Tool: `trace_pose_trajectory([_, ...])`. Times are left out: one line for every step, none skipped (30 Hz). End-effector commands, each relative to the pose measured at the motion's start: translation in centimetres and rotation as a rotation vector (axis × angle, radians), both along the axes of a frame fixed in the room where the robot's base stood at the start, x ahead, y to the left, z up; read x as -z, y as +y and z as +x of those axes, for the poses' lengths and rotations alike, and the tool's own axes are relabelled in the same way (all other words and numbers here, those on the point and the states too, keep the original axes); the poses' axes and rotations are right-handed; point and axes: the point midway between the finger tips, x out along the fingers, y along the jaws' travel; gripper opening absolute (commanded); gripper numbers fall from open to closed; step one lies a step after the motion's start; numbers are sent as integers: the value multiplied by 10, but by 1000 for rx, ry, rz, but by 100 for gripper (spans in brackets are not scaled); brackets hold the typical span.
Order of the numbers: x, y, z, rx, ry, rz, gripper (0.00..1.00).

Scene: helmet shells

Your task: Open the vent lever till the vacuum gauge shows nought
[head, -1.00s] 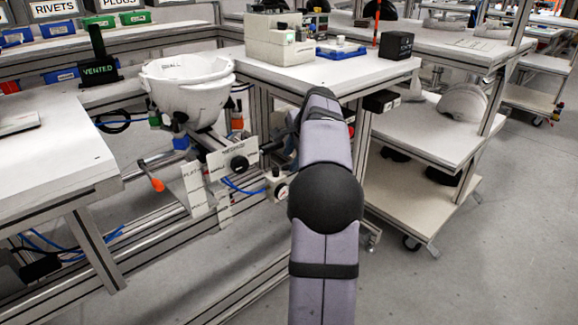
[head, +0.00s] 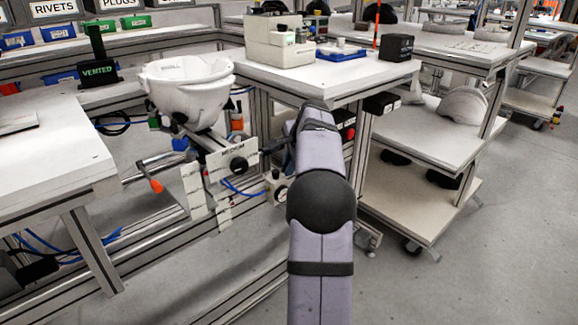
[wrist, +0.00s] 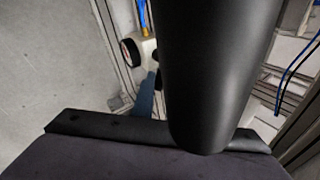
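A lever with an orange grip (head: 156,186) hangs from the rail at the left of the fixture in the head view, tilted downward. A small round white-faced gauge (head: 277,189) sits low beside my arm; its needle is too small to read. A gauge-like round part also shows edge-on in the wrist view (wrist: 130,52). A white helmet shell (head: 190,92) sits upside down on the fixture. My gripper (head: 277,149) is mostly hidden behind my forearm, near the black knob and to the right of the orange lever. Its fingers cannot be made out.
A white plate with a black knob (head: 238,165) stands below the shell. Blue hoses (head: 242,188) run from it towards the gauge. A green-lettered sign reading VENTED (head: 98,72) stands on the back bench. A white cart (head: 430,200) is close on the right.

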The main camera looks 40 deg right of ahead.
Motion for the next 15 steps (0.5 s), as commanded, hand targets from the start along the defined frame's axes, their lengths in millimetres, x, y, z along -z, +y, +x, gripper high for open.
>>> trace_pose_trajectory([-1,0,0,-4,1,0,0])
trace_pose_trajectory([-1,0,0,-7,2,1,0])
trace_pose_trajectory([-2,-1,0,-14,3,1,0])
trace_pose_trajectory([-3,-1,0,-21,3,1,0])
trace_pose_trajectory([-4,-1,0,-31,2,2,0])
trace_pose_trajectory([-5,-2,1,-45,3,2,0])
trace_pose_trajectory([-5,-2,1,-57,3,3,0])
trace_pose_trajectory([-6,-3,1,-70,4,4,0])
trace_pose_trajectory([-6,-3,2,-88,4,3,0])
trace_pose_trajectory([-6,-3,2,-101,4,4,0])
trace_pose_trajectory([-6,-3,3,-113,3,4,0])
trace_pose_trajectory([-5,-4,3,-129,4,3,0])
trace_pose_trajectory([-4,-4,4,-140,4,3,0])
trace_pose_trajectory([-4,-4,4,-148,3,3,0])
trace_pose_trajectory([-3,-4,4,-158,2,2,0])
